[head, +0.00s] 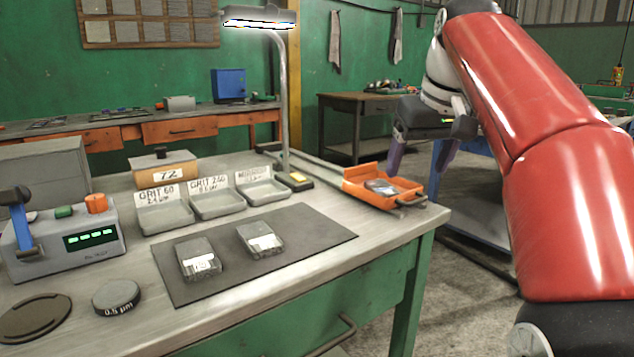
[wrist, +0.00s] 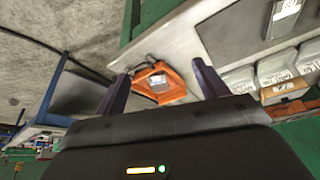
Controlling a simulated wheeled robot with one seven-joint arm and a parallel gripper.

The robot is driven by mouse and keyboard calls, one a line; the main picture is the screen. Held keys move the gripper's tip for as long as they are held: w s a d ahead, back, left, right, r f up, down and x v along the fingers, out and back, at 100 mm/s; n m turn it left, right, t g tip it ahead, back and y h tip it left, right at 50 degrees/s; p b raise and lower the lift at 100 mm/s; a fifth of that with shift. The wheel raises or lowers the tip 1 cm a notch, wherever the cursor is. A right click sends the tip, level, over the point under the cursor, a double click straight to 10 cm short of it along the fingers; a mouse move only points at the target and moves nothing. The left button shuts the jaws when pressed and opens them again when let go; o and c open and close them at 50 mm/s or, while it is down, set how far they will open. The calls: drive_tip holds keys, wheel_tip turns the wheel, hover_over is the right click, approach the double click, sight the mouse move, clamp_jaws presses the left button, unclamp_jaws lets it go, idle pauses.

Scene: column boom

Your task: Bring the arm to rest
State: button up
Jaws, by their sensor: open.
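My gripper (head: 421,152) is in the upper right of the head view, raised above and a little beyond the right end of the workbench (head: 335,262). Its two purple fingers point down and stand apart, with nothing between them. In the wrist view my gripper (wrist: 158,82) shows both fingers spread, with the orange tray (wrist: 175,97) visible beyond the gap. That orange tray (head: 352,190) sits on the bench's right corner, below and left of the fingers in the head view, and holds a clear-lidded grey case (head: 381,187). The gripper is apart from it.
Two similar cases (head: 199,259) (head: 261,239) lie on a dark mat (head: 300,232). Three labelled grit trays (head: 217,203) stand behind it. A lamp post (head: 284,100) rises at the bench's back. A digital device (head: 65,240) stands left. Open floor lies right of the bench.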

drive_tip(key=s+f+m, duration=0.1)
drive_tip(key=s+f, duration=1)
drive_tip(key=f, duration=0.3)
drive_tip(key=s+a+f+m+t+h, duration=0.1)
drive_tip(key=s+f, duration=1)
drive_tip(key=f, duration=0.3)
drive_tip(key=shift+s+m, duration=0.25)
drive_tip(key=shift+m, duration=0.05)
